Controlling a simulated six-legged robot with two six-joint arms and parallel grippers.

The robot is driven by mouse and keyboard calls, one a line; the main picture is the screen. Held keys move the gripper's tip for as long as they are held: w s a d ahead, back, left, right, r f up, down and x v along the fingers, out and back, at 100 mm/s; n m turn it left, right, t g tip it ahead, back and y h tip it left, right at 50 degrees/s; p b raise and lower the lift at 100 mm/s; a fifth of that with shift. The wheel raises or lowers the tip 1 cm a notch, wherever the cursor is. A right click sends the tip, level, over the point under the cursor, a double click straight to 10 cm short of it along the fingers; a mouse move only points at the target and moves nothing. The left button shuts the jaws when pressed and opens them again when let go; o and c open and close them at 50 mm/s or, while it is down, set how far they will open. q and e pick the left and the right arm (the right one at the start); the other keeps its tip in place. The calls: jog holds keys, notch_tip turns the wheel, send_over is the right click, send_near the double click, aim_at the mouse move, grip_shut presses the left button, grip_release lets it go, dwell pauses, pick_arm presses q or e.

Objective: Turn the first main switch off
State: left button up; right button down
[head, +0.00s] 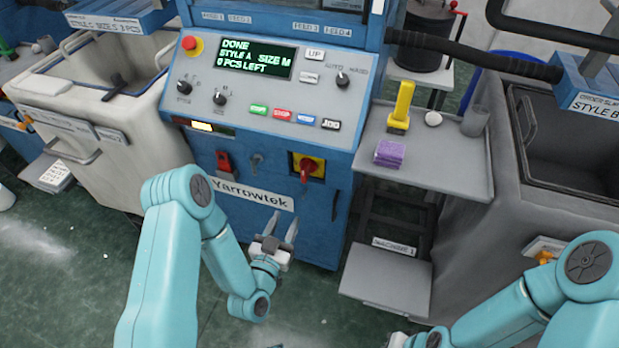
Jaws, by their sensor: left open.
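The main switch (305,172) is a red rotary handle on a yellow plate, low on the right of the blue Yarrowtek machine's front panel. Its handle looks roughly upright. My left gripper (280,229) is open and empty, below and a little left of the switch, apart from it, with its fingers pointing up. The machine's display (240,59) reads "DONE", "STYLE A SIZE M" and "0 PCS LEFT". My right arm reaches in at the lower right; its fingers are out of view past the bottom edge.
A red emergency button (189,43), knobs and coloured buttons sit on the panel above. A grey side shelf (436,168) right of the switch holds a yellow tool (402,105), a purple block (389,154) and a grey cup (475,121). A beige bin (133,140) stands left.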

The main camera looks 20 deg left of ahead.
aim_at(303, 176)
pick_arm(q)
jog(key=w+p, duration=0.1)
jog(key=w, duration=1.3)
jog(key=shift+w+p, duration=0.3)
jog(key=shift+p, duration=0.05)
jog(key=shift+w+a, duration=0.1)
jog(key=shift+w, duration=0.55)
grip_shut()
